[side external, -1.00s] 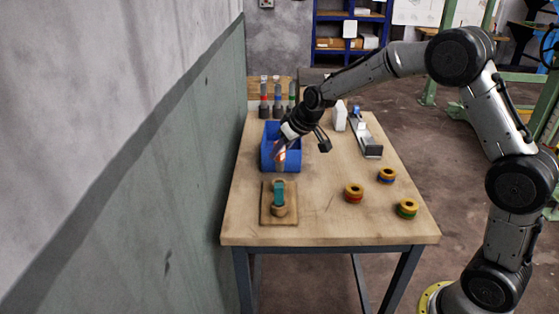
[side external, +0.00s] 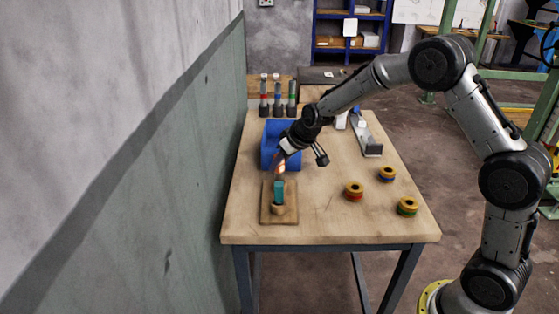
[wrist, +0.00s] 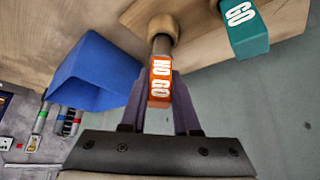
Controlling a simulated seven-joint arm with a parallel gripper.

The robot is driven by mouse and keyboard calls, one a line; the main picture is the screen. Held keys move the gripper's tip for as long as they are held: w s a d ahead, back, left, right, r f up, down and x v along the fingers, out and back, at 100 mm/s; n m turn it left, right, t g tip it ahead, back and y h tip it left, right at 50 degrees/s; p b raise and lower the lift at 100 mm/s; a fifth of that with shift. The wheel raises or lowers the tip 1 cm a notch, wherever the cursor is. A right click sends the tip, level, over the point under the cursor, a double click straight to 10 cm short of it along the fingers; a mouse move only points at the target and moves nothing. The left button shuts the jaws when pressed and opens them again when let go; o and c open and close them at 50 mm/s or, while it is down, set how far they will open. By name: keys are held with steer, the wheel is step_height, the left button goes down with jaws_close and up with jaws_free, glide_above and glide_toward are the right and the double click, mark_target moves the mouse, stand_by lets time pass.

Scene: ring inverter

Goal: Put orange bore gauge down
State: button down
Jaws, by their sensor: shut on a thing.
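The orange bore gauge, marked "NO GO" (wrist: 160,80), is between the fingers of my gripper (wrist: 159,90), which is shut on it. In the side view the gauge (side external: 280,167) shows as a small orange patch below my gripper (side external: 282,162), at the far end of a wooden stand (side external: 266,208). In the wrist view its grey end points at a round wooden holder (wrist: 164,27); whether it is inside cannot be told. The teal gauge, marked "GO" (wrist: 245,30), stands in the near holder (side external: 279,192).
A blue bin (side external: 269,145) stands just behind the stand. Three yellow rings with red (side external: 353,192), blue (side external: 387,174) and green (side external: 407,206) bands lie on the right. Banded posts (side external: 277,97) stand at the back. The table's front middle is clear.

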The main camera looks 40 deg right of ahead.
steer(key=c, duration=0.6)
jaws_free()
steer(key=shift+c, duration=0.2)
steer(key=shift+r, duration=0.55)
steer(key=v, duration=1.2)
steer(key=s+a+r, duration=0.1)
steer(key=s+r, duration=0.2)
steer(key=s, duration=0.4)
steer(key=s+a+r, duration=0.2)
steer(key=s, duration=0.4)
steer(key=s+f+g, duration=0.1)
steer(key=s+f, duration=0.1)
steer(key=s, duration=1.6)
steer(key=shift+s+a+f, duration=0.4)
steer(key=shift+a, duration=0.05)
